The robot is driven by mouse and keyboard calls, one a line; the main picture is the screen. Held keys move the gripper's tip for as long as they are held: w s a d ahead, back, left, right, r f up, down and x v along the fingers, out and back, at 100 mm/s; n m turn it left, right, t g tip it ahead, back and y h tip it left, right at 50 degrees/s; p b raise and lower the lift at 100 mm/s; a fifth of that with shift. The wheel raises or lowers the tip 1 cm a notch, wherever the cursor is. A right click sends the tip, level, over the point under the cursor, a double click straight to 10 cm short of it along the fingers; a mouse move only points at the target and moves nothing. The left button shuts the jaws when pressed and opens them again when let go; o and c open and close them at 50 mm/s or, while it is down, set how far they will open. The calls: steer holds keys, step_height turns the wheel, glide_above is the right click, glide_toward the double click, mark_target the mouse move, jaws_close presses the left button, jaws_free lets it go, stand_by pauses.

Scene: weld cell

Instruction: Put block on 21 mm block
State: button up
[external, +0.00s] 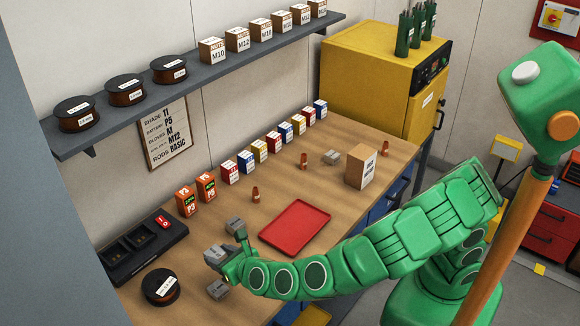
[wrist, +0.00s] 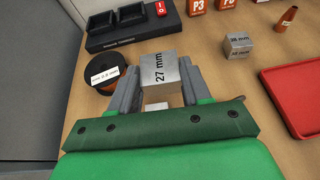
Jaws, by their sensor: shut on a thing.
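My gripper (wrist: 158,80) is shut on a grey metal block (wrist: 160,70) marked 27 mm. In the external view my gripper (external: 218,258) holds this block (external: 213,251) over the left part of the bench. A grey block (external: 235,224) sits on the bench just behind it; it also shows in the wrist view (wrist: 238,45), its label too small to read surely. Another grey block (external: 217,289) lies in front of the gripper. A pale edge (wrist: 156,105) shows between the fingers, mostly hidden. No 21 mm label is readable.
A red tray (external: 295,227) lies right of the gripper. A black spool (external: 162,287) and a black charger station (external: 140,250) are at left. Another grey block (external: 331,157) and a cardboard box (external: 361,166) are farther back.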

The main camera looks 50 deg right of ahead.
mark_target(223, 292)
steer(key=shift+n+y, duration=0.4)
steer(key=shift+y, duration=0.1)
steer(key=a+f, duration=0.1)
steer(key=f, duration=0.2)
steer(key=s+a+f, duration=0.1)
steer(key=shift+s+a+f, duration=0.1)
steer(key=shift+a+f, duration=0.05)
steer(key=shift+a, duration=0.15)
steer(key=shift+f, duration=2.05)
steer(key=shift+f, duration=0.1)
steer(key=o, duration=1.4)
steer(key=shift+v, duration=2.1)
steer(key=shift+c, duration=0.3)
